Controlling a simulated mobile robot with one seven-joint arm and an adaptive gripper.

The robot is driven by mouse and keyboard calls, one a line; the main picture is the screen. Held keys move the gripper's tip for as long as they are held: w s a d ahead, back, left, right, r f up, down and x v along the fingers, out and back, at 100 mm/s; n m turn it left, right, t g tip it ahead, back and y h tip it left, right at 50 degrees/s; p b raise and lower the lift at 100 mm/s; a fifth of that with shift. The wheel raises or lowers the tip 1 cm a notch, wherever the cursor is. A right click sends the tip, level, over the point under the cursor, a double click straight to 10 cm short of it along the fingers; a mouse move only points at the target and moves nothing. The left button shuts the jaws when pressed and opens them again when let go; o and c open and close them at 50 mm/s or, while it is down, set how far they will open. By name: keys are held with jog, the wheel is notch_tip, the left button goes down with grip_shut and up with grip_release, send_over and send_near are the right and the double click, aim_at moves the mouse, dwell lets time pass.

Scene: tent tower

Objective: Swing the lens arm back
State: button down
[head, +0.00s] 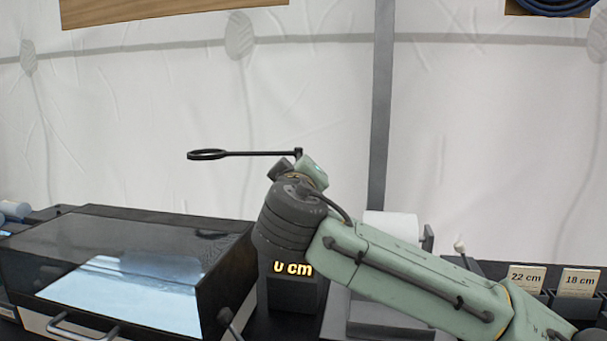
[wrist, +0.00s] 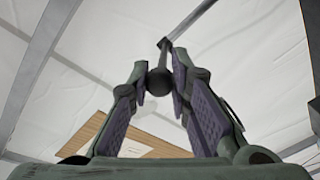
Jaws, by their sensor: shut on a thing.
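The lens arm (head: 255,153) is a thin black rod in the head view, level, with a flat ring (head: 207,155) at its left end. Its right end meets a short upright piece just above my gripper (head: 301,164). In the wrist view my gripper (wrist: 162,76) has its two purple-padded fingers closed in on a dark round knob (wrist: 158,83). A thin dark stem runs up from the knob to a small crosspiece (wrist: 165,44). In the head view the knob and fingertips are mostly hidden by my wrist.
A dark case with a clear lid (head: 120,255) and front handle stands at left. A dark block marked "0 cm" (head: 293,290) stands below my wrist. Cards "22 cm" (head: 526,278) and "18 cm" (head: 579,282) stand at right. A grey pole (head: 381,110) rises behind; air around the ring is clear.

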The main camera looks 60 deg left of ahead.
jog(key=c, duration=1.4)
grip_release()
jog(key=shift+c, duration=0.2)
jog(key=v, duration=1.2)
jog(key=shift+c, duration=0.5)
